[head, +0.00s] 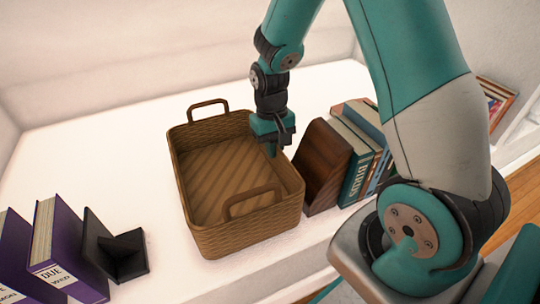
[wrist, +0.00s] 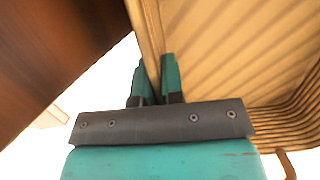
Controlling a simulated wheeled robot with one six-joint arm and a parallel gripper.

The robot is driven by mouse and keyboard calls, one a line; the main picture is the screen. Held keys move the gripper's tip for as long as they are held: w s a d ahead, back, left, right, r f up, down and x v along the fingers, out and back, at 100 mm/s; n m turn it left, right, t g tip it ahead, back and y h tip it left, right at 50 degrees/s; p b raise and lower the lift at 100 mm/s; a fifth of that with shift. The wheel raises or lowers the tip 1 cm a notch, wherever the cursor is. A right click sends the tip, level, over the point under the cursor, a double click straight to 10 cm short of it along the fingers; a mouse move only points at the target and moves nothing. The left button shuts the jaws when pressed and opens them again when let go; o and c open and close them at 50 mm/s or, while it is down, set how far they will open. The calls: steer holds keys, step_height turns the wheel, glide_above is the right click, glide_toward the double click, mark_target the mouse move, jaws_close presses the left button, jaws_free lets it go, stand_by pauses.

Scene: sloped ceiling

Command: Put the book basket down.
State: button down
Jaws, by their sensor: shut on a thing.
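The book basket (head: 250,228) is a brown woven basket with a handle at each end. It looks empty and upright on the white surface in the head view, though I cannot tell if its base fully touches. My gripper (head: 272,147) is at the basket's right long wall. In the wrist view, my gripper (wrist: 157,75) has its two teal fingers shut on that wall (wrist: 150,35), one finger inside and one outside. The basket's slatted floor (wrist: 235,45) shows to the right of the fingers.
A dark wooden bookend (head: 322,165) stands close to the basket's right side, with several books (head: 360,150) behind it. At left, purple books (head: 60,245) lean by a black bookend (head: 115,250). The white surface (head: 95,150) is clear left of and behind the basket.

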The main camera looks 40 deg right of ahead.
steer(key=shift+f, duration=0.4)
steer(key=shift+f, duration=0.15)
steer(key=c, duration=1.2)
jaws_free()
steer(key=shift+c, duration=0.2)
